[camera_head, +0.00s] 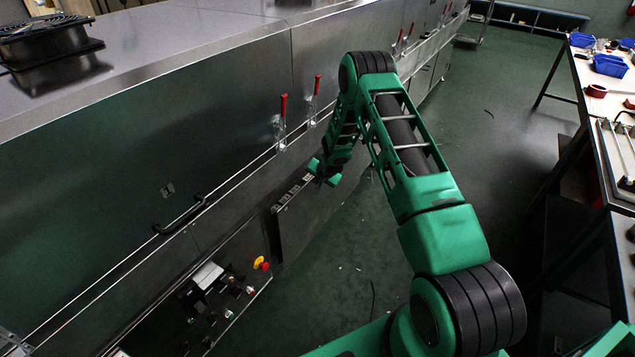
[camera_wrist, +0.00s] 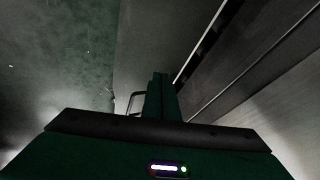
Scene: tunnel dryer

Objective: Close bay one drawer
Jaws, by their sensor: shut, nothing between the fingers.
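A metal drawer (camera_head: 311,217) sits low in the dryer's side, below the red-handled clamps, and stands out from the machine. A slotted strip (camera_head: 292,193) shows along its top edge. In the wrist view the drawer (camera_wrist: 165,40) is a grey panel, with a dark gap between it and the machine body on the right. A dark bar handle (camera_wrist: 134,99) shows just left of my gripper's fingers. My gripper (camera_head: 324,175) is at the drawer's upper far end in the head view. Its fingers (camera_wrist: 160,92) are together and empty. Whether they touch the drawer I cannot tell.
A control panel (camera_head: 213,285) with red and yellow buttons is left of the drawer. Another handle (camera_head: 180,216) is on the dryer's upper panel. Red clamps (camera_head: 283,120) stand along the dryer. The floor (camera_head: 420,180) is mostly clear; a workbench (camera_head: 600,105) stands at right.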

